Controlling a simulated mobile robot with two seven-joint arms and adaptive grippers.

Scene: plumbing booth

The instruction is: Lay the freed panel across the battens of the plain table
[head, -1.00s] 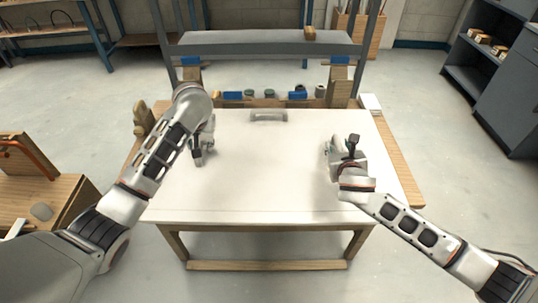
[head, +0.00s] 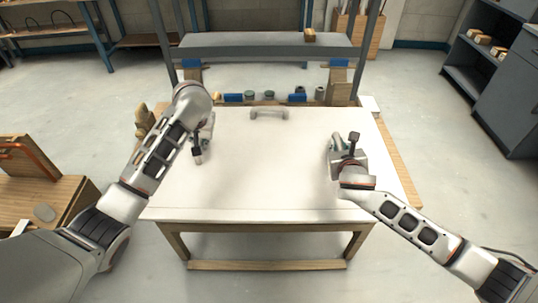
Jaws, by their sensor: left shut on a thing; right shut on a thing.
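The panel (head: 265,185) is a broad, flat, pale sheet. It lies over the wooden table (head: 398,165) and hides most of its top, battens included. A grey handle (head: 268,113) stands at its far edge. My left gripper (head: 198,155) is shut at the panel's left part, and my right gripper (head: 336,150) is shut at its right part. The exact grip points are hidden by the grippers. I cannot tell how far the panel is above the table.
A grey-framed rack (head: 265,48) stands behind the table, with several blue and dark small parts (head: 233,97) along its foot. A wooden bench (head: 35,190) stands at the left. Grey shelving (head: 490,60) is at the right. The floor (head: 460,190) between is clear.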

